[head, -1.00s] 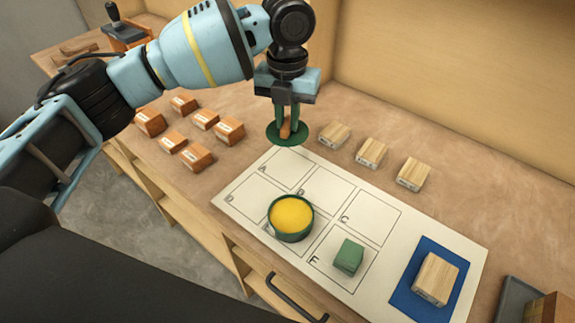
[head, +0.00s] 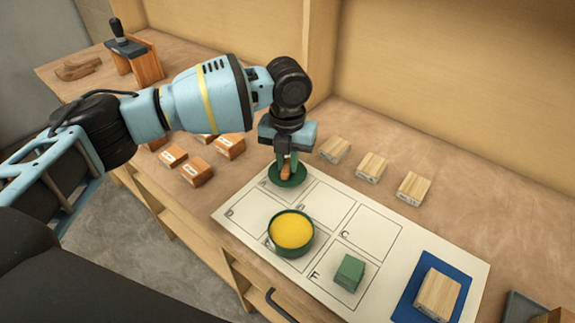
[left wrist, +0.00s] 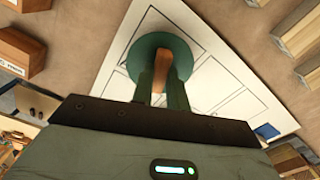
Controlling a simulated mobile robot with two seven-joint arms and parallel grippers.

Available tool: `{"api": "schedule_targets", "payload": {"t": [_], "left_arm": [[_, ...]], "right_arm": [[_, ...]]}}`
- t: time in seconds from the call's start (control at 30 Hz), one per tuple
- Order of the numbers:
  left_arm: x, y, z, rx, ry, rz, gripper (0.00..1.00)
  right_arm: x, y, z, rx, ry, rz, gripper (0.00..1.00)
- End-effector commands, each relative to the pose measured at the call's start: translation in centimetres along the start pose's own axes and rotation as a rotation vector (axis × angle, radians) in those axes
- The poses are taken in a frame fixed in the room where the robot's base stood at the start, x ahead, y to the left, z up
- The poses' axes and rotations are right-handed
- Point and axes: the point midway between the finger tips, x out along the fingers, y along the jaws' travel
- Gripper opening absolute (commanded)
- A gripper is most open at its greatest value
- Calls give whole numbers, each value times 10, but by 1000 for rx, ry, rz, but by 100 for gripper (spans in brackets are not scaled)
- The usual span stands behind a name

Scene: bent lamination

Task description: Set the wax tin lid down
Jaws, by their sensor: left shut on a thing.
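The green wax tin lid (head: 287,178) with its brown wooden knob is at the upper left of the white lettered sheet (head: 329,208), around square A. My left gripper (head: 287,169) is shut on the lid's knob from above. In the left wrist view the lid (left wrist: 150,47) shows as a green disc beyond the fingers, over the sheet. I cannot tell whether the lid touches the sheet. The open wax tin (head: 291,234), filled with yellow wax, stands on the sheet in front of the lid. My right gripper is not in view.
A green block (head: 349,272) sits right of the tin. A pale wood block (head: 437,294) lies on a blue mat (head: 406,312). Several pale blocks (head: 371,167) stand behind the sheet, and several orange-brown blocks (head: 196,171) to its left. A clamp-like tool (head: 129,45) stands at the back left.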

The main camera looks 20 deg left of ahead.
Motion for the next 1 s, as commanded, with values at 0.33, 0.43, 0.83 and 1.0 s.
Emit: {"api": "schedule_targets", "payload": {"t": [0.33,0.43,0.83,1.0], "left_arm": [[19,0,0,1,0,0,0],[20,0,0,1,0,0,0],[22,0,0,0,0,0,37],[21,0,0,0,-1,0,37]], "right_arm": [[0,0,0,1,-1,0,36],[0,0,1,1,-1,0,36],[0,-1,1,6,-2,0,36],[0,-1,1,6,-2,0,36]]}}
